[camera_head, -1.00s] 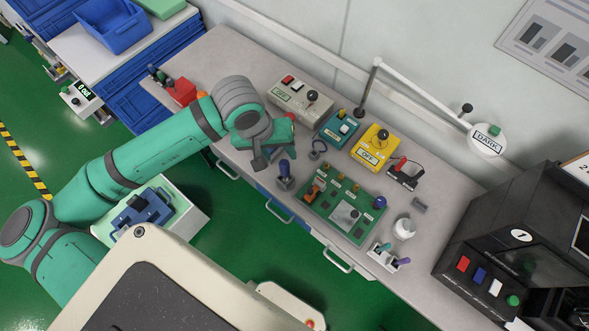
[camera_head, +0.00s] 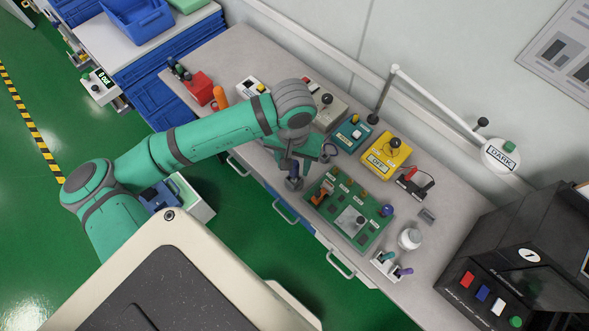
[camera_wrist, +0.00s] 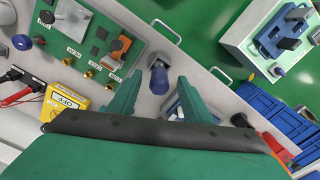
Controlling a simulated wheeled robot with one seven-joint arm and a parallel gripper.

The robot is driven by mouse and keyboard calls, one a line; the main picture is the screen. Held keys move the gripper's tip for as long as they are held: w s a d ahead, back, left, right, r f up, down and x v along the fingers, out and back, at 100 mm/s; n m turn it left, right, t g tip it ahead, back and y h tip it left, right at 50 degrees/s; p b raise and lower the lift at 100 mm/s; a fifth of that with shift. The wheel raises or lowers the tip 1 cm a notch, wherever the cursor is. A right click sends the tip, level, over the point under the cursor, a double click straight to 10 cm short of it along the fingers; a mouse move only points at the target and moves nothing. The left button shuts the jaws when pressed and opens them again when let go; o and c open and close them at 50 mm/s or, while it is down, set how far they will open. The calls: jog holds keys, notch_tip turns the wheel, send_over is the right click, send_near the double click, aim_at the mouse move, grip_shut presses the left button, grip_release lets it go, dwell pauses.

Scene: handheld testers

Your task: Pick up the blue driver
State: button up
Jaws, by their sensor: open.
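The blue driver (camera_wrist: 159,78) stands upright in a small grey holder at the table's front edge. In the wrist view its blue handle shows end-on between my fingertips, with clear room on both sides. My gripper (camera_wrist: 158,84) is open, with green fingers either side of the handle, and holds nothing. In the head view my gripper (camera_head: 301,155) hangs just above and behind the driver. There the holder (camera_head: 294,184) shows below it and my gripper partly hides the handle. I cannot tell the exact height gap.
A green circuit board (camera_head: 350,215) lies just right of the driver. A ring stand (camera_head: 329,150) is close beside my gripper. A yellow OFF box (camera_head: 384,155) and a teal box (camera_head: 347,134) stand behind. A white holder (camera_head: 385,265) carries other drivers at the right.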

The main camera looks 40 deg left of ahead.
jog(key=f, duration=0.4)
jog(key=shift+w, duration=0.25)
jog(key=shift+c, duration=0.3)
grip_shut()
